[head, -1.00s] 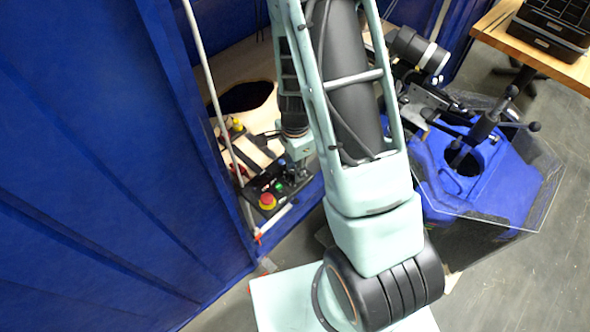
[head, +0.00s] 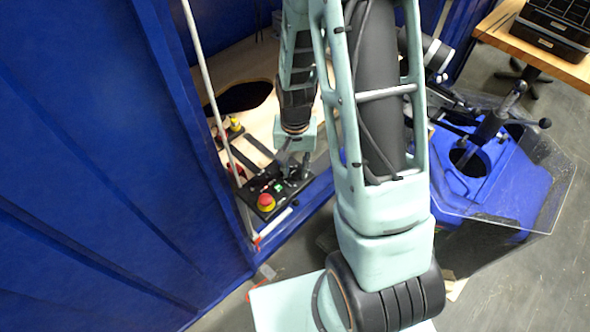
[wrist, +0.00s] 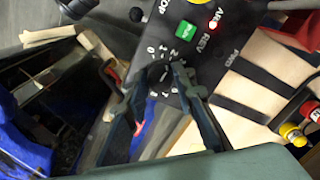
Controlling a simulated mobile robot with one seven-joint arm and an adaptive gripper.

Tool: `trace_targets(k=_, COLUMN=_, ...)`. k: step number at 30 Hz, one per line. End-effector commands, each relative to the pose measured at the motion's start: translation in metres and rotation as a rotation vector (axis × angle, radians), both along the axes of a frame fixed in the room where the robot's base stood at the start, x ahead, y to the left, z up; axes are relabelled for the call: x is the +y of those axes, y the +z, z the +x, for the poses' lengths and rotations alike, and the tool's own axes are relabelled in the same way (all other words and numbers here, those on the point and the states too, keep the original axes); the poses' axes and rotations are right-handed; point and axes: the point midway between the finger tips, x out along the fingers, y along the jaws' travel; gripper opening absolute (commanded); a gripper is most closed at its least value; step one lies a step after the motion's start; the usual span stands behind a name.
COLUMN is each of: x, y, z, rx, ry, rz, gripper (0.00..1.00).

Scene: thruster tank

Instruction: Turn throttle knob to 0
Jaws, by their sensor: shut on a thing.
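The throttle knob (wrist: 158,74) is a small dark knob on the black control panel (wrist: 205,62), with white numerals printed around it in the wrist view. My gripper (wrist: 160,80) has one finger on each side of the knob and is shut on it. The fingers partly cover the knob and some numerals, so I cannot tell its exact setting. In the head view my gripper (head: 293,168) reaches down to the panel (head: 258,190), and the knob is hidden there by the gripper.
A lit green button (wrist: 186,31) and a red light (wrist: 213,24) sit close to the knob. A red emergency stop (head: 267,202) stands at the panel's near end. A pale pole (head: 212,95) rises left of the panel. A blue machine (head: 490,180) stands right.

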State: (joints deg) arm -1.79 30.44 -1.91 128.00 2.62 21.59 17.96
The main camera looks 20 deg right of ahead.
Motion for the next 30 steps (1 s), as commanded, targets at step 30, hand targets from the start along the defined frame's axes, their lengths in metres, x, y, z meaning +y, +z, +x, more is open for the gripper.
trace_targets(k=30, x=-0.0004, y=0.0004, z=0.0003, rx=0.0, ry=0.821, rz=0.0, gripper=0.0)
